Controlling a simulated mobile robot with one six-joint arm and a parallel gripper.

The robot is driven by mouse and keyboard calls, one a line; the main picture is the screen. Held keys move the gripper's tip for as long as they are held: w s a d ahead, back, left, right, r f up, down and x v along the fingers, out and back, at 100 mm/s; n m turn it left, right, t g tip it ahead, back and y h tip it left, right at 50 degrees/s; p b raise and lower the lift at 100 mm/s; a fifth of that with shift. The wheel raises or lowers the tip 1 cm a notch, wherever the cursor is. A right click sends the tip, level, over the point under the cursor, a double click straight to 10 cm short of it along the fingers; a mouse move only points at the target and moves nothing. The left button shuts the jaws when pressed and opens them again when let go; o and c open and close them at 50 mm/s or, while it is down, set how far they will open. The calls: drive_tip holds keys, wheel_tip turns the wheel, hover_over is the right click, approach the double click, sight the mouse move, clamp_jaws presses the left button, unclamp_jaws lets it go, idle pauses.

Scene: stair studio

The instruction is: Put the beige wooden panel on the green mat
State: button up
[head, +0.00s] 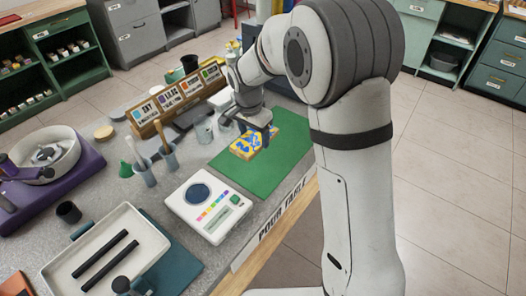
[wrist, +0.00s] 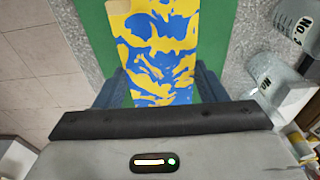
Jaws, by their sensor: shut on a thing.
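A flat panel painted in yellow and blue patches (head: 242,151) is at the green mat (head: 262,176). In the wrist view the panel (wrist: 158,45) runs up between the two fingers, with the mat (wrist: 95,25) showing on both sides. I cannot tell whether the panel touches the mat or is just above it. The gripper and arm hide part of the panel.
A white device with a dark blue disc (head: 208,205) stands just left of the mat. Cups with tools (head: 145,172), a rack of labelled cards (head: 178,98) and a white tray (head: 106,252) crowd the table. The mat's near part is clear, beside the table's front edge (head: 275,222).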

sight(256, 159)
drive_tip(key=shift+f, duration=4.05)
drive_tip(key=o, duration=1.1)
drive_tip(key=shift+r, duration=0.1)
drive_tip(key=r, duration=0.8)
drive_tip(key=s+r, duration=0.1)
drive_tip(key=r, duration=0.3)
drive_tip(key=shift+a, duration=0.4)
drive_tip(key=s+d+r+n, duration=0.3)
drive_tip(key=s+d+r, duration=0.3)
drive_tip(key=s+d, duration=0.35)
drive_tip(key=s+d+n, duration=0.1)
drive_tip(key=s+d, duration=0.1)
drive_tip(key=s, duration=0.3)
drive_tip(key=s+d+n+t, duration=0.1)
drive_tip(key=s+d+n, duration=0.1)
drive_tip(key=s, duration=0.3)
drive_tip(key=s+d+n, duration=0.1)
drive_tip(key=s+d, duration=0.2)
drive_tip(key=s, duration=0.2)
drive_tip(key=shift+d+n+y, duration=0.3)
drive_tip(key=shift+d+y, duration=0.1)
